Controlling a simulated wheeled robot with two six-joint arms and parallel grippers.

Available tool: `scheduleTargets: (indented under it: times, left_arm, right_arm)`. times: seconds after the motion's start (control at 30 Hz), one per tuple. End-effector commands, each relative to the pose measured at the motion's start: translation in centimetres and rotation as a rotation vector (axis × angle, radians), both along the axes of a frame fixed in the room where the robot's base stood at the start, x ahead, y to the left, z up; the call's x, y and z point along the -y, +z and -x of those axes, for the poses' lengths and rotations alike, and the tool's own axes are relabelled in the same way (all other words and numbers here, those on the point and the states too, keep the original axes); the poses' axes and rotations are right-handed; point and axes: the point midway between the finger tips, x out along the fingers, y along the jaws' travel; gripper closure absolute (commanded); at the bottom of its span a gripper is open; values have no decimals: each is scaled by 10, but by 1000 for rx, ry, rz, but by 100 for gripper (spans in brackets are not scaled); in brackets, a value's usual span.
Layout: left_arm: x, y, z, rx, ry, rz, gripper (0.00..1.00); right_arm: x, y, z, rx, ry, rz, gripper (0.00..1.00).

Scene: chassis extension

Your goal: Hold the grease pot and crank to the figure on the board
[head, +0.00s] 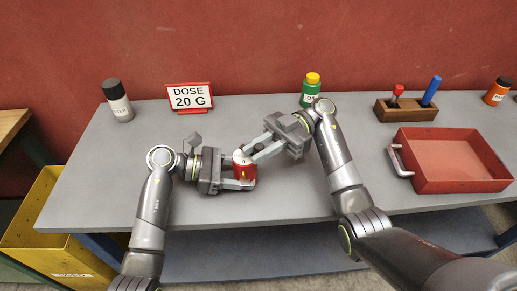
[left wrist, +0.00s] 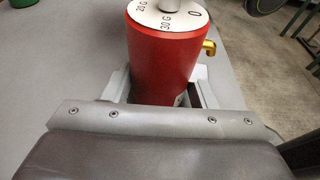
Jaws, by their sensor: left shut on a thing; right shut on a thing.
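The red grease pot (head: 244,172) stands upright near the middle of the table, between the fingers of my left gripper (head: 240,179), which is shut on it. In the left wrist view the pot (left wrist: 163,60) has a white dial (left wrist: 165,17) on top, marked 20 G, 30 G and 0, and a brass spout (left wrist: 209,47). A grey post (left wrist: 170,5) rises from the dial. My right gripper (head: 252,151) is shut at the pot's top, on the crank, which its fingers mostly hide. The board (head: 190,97) reads DOSE 20 G.
On the grey table (head: 290,200), a dark bottle (head: 118,101) stands back left and a green bottle (head: 310,92) back centre. A wooden block (head: 405,109) with red and blue handles, a red tray (head: 455,160) and an orange bottle (head: 497,91) are right. A yellow bin (head: 40,235) stands left.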

Motion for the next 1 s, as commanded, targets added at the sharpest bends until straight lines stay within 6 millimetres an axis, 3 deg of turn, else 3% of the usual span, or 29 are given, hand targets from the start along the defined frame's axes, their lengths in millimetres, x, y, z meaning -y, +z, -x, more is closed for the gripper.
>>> scheduleTargets:
  times: [0.27,0.3,0.43,0.77,1.0]
  left_arm:
    - [0,0,1,0,-2,2,61]
    - [0,0,1,0,-2,3,61]
    - [0,0,0,1,-1,2,61]
    - [0,0,0,0,0,1,61]
    - [0,0,0,0,0,1,61]
  right_arm:
    - [0,-1,0,-3,-2,3,100]
    - [0,-1,0,-3,-2,3,79]
    - [0,-1,0,-2,-2,3,62]
    - [0,3,0,1,-1,1,62]
    - [0,40,0,6,-1,1,62]
